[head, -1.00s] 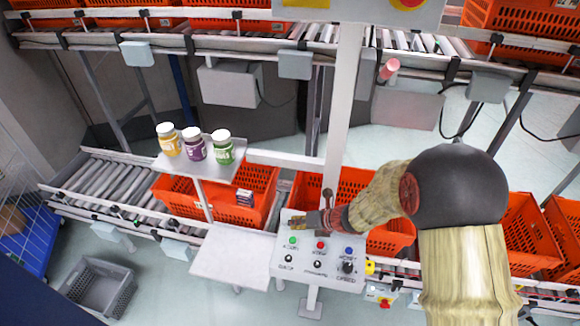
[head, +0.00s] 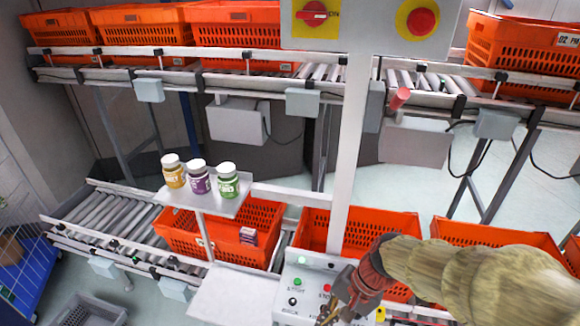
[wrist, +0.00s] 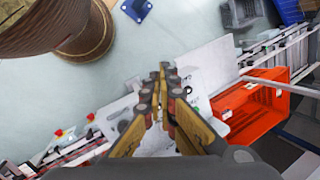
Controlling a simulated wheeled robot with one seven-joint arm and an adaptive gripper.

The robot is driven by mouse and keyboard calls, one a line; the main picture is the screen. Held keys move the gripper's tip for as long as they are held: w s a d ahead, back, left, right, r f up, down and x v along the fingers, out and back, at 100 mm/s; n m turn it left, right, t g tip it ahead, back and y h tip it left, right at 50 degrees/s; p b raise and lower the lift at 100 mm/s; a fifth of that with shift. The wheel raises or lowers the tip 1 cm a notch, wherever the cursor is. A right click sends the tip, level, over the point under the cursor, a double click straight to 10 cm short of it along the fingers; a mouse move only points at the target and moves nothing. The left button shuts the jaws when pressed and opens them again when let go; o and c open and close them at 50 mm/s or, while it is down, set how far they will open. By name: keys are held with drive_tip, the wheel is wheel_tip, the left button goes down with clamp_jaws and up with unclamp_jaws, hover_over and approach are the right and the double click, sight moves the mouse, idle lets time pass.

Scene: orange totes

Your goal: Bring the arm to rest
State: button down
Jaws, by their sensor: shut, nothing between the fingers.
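My gripper (head: 330,312) is at the bottom of the head view, in front of the button panel (head: 298,285), and partly hides it. In the wrist view my gripper (wrist: 161,75) has its fingers together with nothing between them. My arm comes in from the right of the head view, bent, in front of the lower totes. The gripper looks clear of the totes.
Three jars, yellow (head: 173,172), purple (head: 199,178) and green (head: 228,181), stand on a small shelf (head: 213,206). An orange tote (head: 178,239) below holds a small box (head: 248,236). A grey crate (head: 92,312) is on the floor.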

drive_tip(key=s+d+r+n+t+h+b, duration=0.4)
drive_tip(key=s+d+r+n+t+b, duration=0.1)
drive_tip(key=d, duration=0.5)
drive_tip(key=s+r+n+b, duration=0.1)
drive_tip(key=s+b, duration=0.1)
drive_tip(key=b, duration=0.1)
drive_tip(key=shift+d+r+t+b, duration=0.25)
drive_tip(key=shift+r+t+b, duration=0.05)
drive_tip(key=shift+r+b, duration=0.1)
drive_tip(key=shift+w, duration=0.1)
